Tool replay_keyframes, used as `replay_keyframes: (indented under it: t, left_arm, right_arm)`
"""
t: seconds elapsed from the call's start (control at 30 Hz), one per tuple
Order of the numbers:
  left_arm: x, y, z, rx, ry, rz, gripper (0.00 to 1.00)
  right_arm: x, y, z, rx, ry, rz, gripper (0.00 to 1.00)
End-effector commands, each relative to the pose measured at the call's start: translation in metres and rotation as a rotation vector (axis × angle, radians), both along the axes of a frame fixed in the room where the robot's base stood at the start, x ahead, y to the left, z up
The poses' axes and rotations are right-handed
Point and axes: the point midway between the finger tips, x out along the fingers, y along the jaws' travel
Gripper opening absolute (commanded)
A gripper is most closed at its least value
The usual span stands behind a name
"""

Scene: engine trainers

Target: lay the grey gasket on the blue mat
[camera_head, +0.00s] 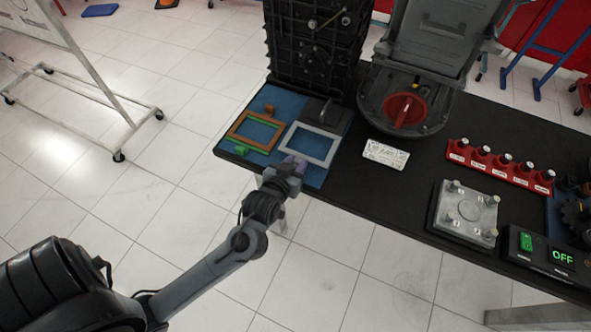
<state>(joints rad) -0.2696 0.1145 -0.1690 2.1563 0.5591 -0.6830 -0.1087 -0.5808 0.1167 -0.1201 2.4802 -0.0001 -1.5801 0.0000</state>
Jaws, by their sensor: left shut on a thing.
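The grey gasket (318,130), a thin rectangular frame, is over the right part of the blue mat (314,177). I cannot tell whether it touches the mat or is held just above it. My left gripper (293,164) reaches in from the near side and is shut on the gasket's near edge; its fingers hide part of that edge. My right gripper is not in view.
An orange-brown frame (238,121) and small green pieces (241,150) lie on the mat's left part. A dark engine block (315,50) stands behind. A white label card (386,154) and a red rack (500,167) are to the right on the black table.

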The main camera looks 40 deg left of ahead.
Motion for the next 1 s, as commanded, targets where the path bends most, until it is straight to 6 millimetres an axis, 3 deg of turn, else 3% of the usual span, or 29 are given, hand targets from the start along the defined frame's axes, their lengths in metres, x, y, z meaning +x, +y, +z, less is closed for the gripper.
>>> replay_keyframes:
  t: [0.03,0.13,0.57,0.6,0.73,0.77,1.0]
  left_arm:
    - [0.0,0.0,-0.012,0.002,0.002,-0.001,0.0]
    - [0.0,0.0,-0.023,0.001,0.001,-0.001,0.0]
    - [0.0,0.0,-0.027,0.001,0.0,-0.002,0.0]
    - [0.0,0.0,-0.028,0.001,0.001,-0.002,0.33]
    - [0.0,0.0,-0.027,0.0,0.001,-0.001,0.52]
    - [0.0,0.0,-0.027,0.001,0.001,0.0,0.57]
    - [0.0,0.0,-0.027,0.001,0.0,0.0,0.57]
  right_arm:
    - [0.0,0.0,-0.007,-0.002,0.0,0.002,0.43]
    - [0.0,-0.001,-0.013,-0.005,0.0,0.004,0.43]
    - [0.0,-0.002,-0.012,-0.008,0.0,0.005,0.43]
    - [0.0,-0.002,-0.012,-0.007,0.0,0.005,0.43]
    - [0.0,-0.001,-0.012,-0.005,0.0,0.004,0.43]
    - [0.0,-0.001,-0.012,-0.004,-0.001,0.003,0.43]
    - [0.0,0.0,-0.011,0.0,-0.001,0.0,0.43]
